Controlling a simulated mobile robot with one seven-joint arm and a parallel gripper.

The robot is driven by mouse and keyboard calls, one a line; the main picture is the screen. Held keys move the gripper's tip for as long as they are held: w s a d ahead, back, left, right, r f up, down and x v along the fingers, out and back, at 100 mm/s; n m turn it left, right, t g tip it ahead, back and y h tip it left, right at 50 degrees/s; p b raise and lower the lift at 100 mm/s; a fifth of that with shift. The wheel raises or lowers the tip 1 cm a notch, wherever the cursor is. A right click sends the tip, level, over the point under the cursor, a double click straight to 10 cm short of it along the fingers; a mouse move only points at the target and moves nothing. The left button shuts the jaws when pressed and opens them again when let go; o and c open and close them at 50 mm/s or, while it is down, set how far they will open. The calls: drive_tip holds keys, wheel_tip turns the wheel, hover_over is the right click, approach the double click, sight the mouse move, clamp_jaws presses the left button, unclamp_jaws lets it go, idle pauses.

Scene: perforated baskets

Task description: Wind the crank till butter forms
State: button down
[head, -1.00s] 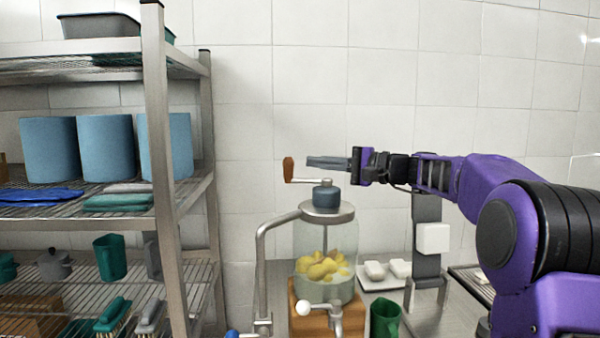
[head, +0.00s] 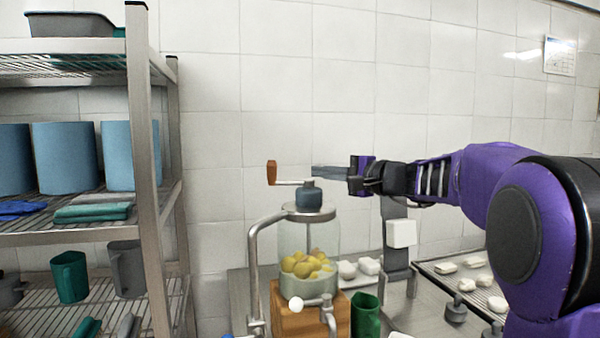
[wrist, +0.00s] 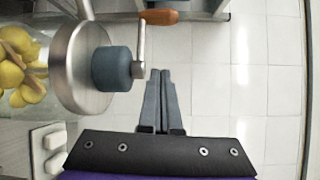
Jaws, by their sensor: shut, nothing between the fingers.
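A glass churn jar (head: 294,240) with a metal lid and dark blue hub stands on a wooden block (head: 290,315). Yellow lumps lie inside it above paler contents. The crank (head: 285,182) sticks out left from the hub and ends in an upright orange-brown wooden handle (head: 271,172). My gripper (head: 316,172) points left just above the hub, shut and empty. In the wrist view, the fingers (wrist: 160,76) lie together beside the hub (wrist: 110,68) and crank arm (wrist: 140,45), with the wooden handle (wrist: 158,17) past the fingertips. No contact with the crank is clear.
A metal rack (head: 145,170) with blue rolls (head: 65,157) and jugs stands at left. A bent metal pipe (head: 254,265) runs beside the jar. The tiled wall is behind.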

sight(285, 182)
drive_tip(key=p+x, duration=0.1)
drive_tip(key=x, duration=0.8)
drive_tip(key=shift+w+a+p, duration=0.2)
drive_tip(key=shift+a+p, duration=0.15)
drive_tip(key=shift+p, duration=0.05)
drive_tip(key=s, duration=0.3)
drive_tip(key=shift+a+r, duration=0.2)
drive_tip(key=shift+a, duration=0.2)
drive_tip(key=shift+s+a+b, duration=0.2)
drive_tip(key=shift+s+b, duration=0.1)
drive_tip(key=shift+s, duration=0.1)
